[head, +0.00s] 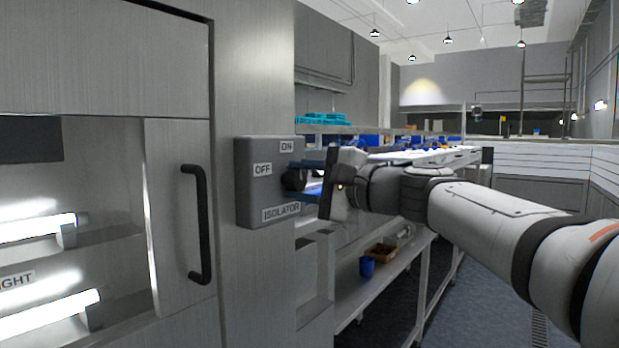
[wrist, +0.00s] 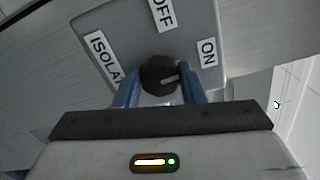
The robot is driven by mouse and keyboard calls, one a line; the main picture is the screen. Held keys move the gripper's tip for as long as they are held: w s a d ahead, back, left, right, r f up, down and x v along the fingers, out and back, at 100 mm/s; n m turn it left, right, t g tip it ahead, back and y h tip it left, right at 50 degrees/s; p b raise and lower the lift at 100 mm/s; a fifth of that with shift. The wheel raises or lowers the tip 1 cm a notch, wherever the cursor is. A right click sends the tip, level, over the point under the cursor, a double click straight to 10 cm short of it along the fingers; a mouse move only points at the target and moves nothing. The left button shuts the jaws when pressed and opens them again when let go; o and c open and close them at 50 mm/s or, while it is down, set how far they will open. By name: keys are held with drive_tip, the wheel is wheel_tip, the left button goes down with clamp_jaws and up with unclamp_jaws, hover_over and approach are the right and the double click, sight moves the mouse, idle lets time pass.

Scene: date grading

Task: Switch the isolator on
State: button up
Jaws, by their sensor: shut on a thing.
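The isolator is a grey box (head: 250,200) on the metal wall panel, with ON, OFF and ISOLATOR labels. Its round black knob (head: 293,178) is partly hidden by my gripper (head: 304,178) in the head view. In the wrist view the knob (wrist: 158,75) sits between the blue fingers of my gripper (wrist: 158,85), which is shut on it. A white mark on the knob points to the right in the wrist view, nearer the ON label (wrist: 208,53) than the OFF label (wrist: 162,12).
A cabinet door with a black handle (head: 197,225) and lit tubes behind it is left of the isolator. A long bench with a lower shelf (head: 350,300) runs back on the right, with a blue cup (head: 367,266) and brown box on that shelf. Floor (head: 470,285) shows beyond it.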

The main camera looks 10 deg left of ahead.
drive_tip(key=shift+m, duration=0.6)
drive_tip(key=o, duration=1)
drive_tip(key=v, duration=0.7)
drive_tip(key=shift+s+d, duration=0.15)
drive_tip(key=shift+d, duration=0.25)
drive_tip(key=s+d+f+n+g+h+p, duration=0.1)
drive_tip(key=s+d+f+h+p, duration=0.3)
drive_tip(key=d+f, duration=0.4)
drive_tip(key=s+d+f+n+g+h+p, duration=0.2)
drive_tip(key=s+d+f+n+h+p, duration=0.2)
drive_tip(key=s+d+f+h, duration=0.3)
drive_tip(key=s+d+f+n+g+h+p, duration=0.1)
drive_tip(key=s+d+f+n+h+p, duration=0.2)
drive_tip(key=s+d+f+h+p, duration=0.2)
drive_tip(key=shift+s+d+f+h, duration=0.1)
drive_tip(key=shift+d+f, duration=0.5)
drive_tip(key=shift+f, duration=0.65)
drive_tip(key=shift+s+d+f+h, duration=0.1)
drive_tip(key=shift+d+f, duration=0.5)
drive_tip(key=shift+f, duration=0.6)
drive_tip(key=shift+s+d+f+h, duration=0.1)
drive_tip(key=shift+d+f, duration=0.5)
drive_tip(key=shift+f, duration=0.65)
